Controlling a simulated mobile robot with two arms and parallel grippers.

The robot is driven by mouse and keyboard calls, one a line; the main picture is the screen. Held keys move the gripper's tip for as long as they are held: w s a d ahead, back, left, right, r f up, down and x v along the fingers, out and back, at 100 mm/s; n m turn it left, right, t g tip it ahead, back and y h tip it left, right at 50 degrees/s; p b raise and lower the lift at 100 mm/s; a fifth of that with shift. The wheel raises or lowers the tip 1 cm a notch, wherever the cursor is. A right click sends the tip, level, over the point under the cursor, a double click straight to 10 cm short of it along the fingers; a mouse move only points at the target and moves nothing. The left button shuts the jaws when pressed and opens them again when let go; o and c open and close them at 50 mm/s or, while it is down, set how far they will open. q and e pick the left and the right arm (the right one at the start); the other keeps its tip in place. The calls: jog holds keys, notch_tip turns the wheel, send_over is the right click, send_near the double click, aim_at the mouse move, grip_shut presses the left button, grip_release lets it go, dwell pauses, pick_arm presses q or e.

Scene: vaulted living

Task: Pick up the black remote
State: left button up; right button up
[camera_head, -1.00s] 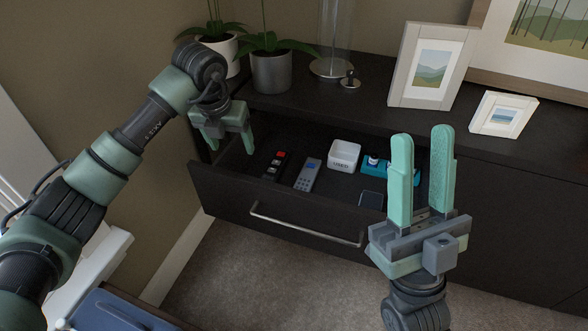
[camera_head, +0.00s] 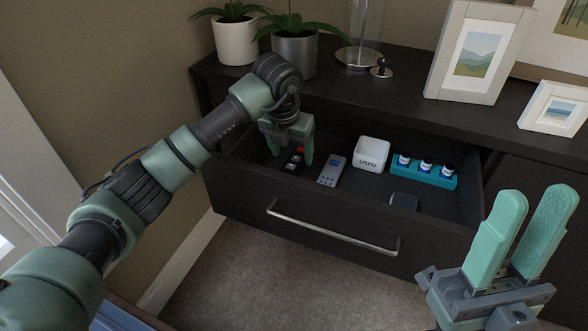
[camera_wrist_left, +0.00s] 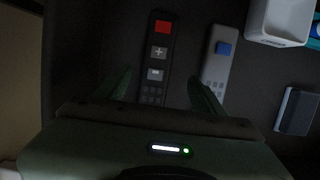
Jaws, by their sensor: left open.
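The black remote (camera_head: 294,158) lies in the open drawer near its left end, partly hidden by my left gripper in the head view. In the left wrist view the black remote (camera_wrist_left: 158,60) shows a red button at its far end and grey buttons below. My left gripper (camera_head: 289,158) is open above it, and its fingertips (camera_wrist_left: 163,85) show on either side of the remote. I cannot tell how high the fingers are above the drawer floor. My right gripper (camera_head: 522,235) is open and empty in front of the cabinet at the right.
A grey remote (camera_head: 331,170) with a blue button lies just right of the black one, close to the right finger. A white box marked USED (camera_head: 371,155), a teal holder with bottles (camera_head: 437,178) and a dark small object (camera_head: 403,202) are further right. The drawer front (camera_head: 240,195) stands nearest.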

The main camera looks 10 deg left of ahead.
aim_at(292, 164)
pick_arm(q)
jog(key=shift+w+f, duration=0.1)
jog(key=shift+f, duration=0.25)
jog(key=b+x, duration=0.1)
jog(key=x, duration=0.2)
jog(key=b+x, duration=0.1)
jog(key=shift+w+a+f+b, duration=0.2)
jog(key=shift+a+b, duration=0.1)
jog(key=shift+r, duration=0.1)
grip_shut()
